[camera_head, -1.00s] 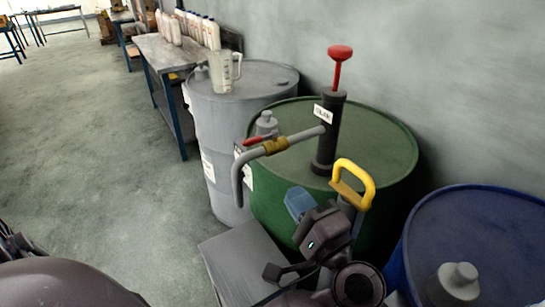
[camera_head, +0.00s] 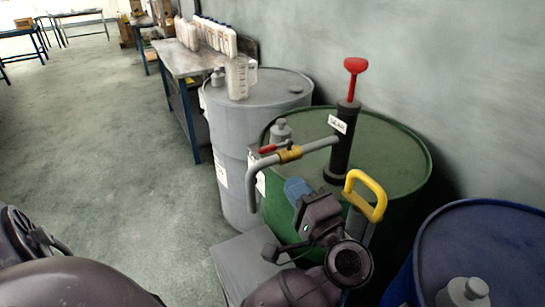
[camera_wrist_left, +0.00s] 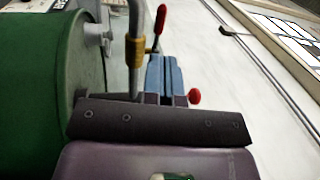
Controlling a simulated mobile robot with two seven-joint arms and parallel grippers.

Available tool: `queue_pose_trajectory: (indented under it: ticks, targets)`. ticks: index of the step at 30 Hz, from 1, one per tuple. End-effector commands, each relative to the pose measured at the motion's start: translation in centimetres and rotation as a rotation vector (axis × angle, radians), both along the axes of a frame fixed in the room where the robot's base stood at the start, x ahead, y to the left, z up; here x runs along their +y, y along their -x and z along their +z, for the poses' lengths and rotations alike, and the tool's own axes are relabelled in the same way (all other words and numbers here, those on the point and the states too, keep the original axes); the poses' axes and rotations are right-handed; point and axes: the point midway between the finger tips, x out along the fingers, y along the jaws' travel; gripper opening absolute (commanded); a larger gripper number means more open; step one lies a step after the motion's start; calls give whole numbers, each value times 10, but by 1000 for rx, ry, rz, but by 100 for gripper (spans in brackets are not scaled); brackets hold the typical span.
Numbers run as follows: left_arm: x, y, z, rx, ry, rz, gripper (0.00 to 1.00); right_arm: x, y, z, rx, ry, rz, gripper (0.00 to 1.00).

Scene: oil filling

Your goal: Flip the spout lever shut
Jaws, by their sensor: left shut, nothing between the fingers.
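The spout (camera_head: 262,165) is a grey pipe from the black hand pump (camera_head: 341,140) on the green drum, bending down at its left end. A brass valve (camera_head: 290,154) sits on it with a red lever (camera_head: 268,148). The lever points left, roughly along the pipe; it also shows in the left wrist view (camera_wrist_left: 160,20). My left gripper (camera_head: 296,187) is shut and empty, its blue fingertips just below the valve in the picture. In the left wrist view its fingers (camera_wrist_left: 168,75) are beside the pipe and lever; contact cannot be told. My right gripper is not in view.
The green drum (camera_head: 395,150) stands between a grey drum (camera_head: 235,130) with a clear jug (camera_head: 238,78) and a blue drum (camera_head: 490,235). A yellow handle (camera_head: 378,193) is right of my gripper. A grey box top (camera_head: 235,262) lies below. Floor at left is clear.

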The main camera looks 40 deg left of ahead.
Motion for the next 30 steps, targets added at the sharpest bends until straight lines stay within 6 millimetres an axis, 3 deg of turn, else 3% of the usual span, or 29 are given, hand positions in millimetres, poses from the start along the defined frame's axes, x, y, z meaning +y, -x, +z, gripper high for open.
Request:
queue_pose_trajectory:
  ticks: [9, 15, 30]
  targets:
    - [50, -20, 14, -3, -5, 2, 0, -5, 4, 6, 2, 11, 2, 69]
    - [69, -28, 16, 0, -3, 1, 0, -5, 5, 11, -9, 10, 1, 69]
    - [76, -31, 15, 3, -1, 1, 0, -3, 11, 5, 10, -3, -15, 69]
